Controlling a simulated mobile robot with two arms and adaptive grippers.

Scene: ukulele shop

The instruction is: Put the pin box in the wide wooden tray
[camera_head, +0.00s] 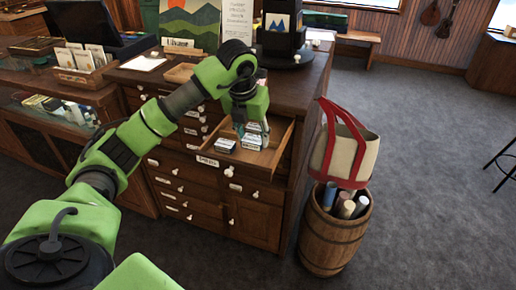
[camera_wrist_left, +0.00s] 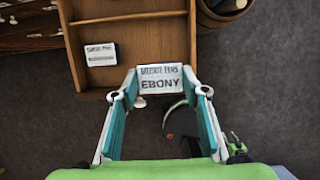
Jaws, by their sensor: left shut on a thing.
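My left gripper (camera_head: 250,124) reaches down at the open pin drawer. In the left wrist view the gripper (camera_wrist_left: 160,84) is shut on a small white pin box (camera_wrist_left: 160,78) labelled EBONY, near the drawer's edge. Another white pin box (camera_wrist_left: 101,54) lies in the drawer; a box also shows in the head view (camera_head: 225,145). I cannot tell whether the held box is clear of the drawer floor. A shallow wooden tray (camera_head: 180,72) sits on the cabinet top, partly hidden by my arm; I cannot tell if it is the wide one. My right gripper is out of view.
The open drawer (camera_head: 207,161) juts from the wooden cabinet (camera_head: 255,212). A barrel (camera_head: 333,233) with rolls and a cream-and-red tote bag (camera_head: 345,148) stand close to its right. A card box (camera_head: 85,75) and a dark stand (camera_head: 283,40) occupy the counter. The floor at right is largely clear.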

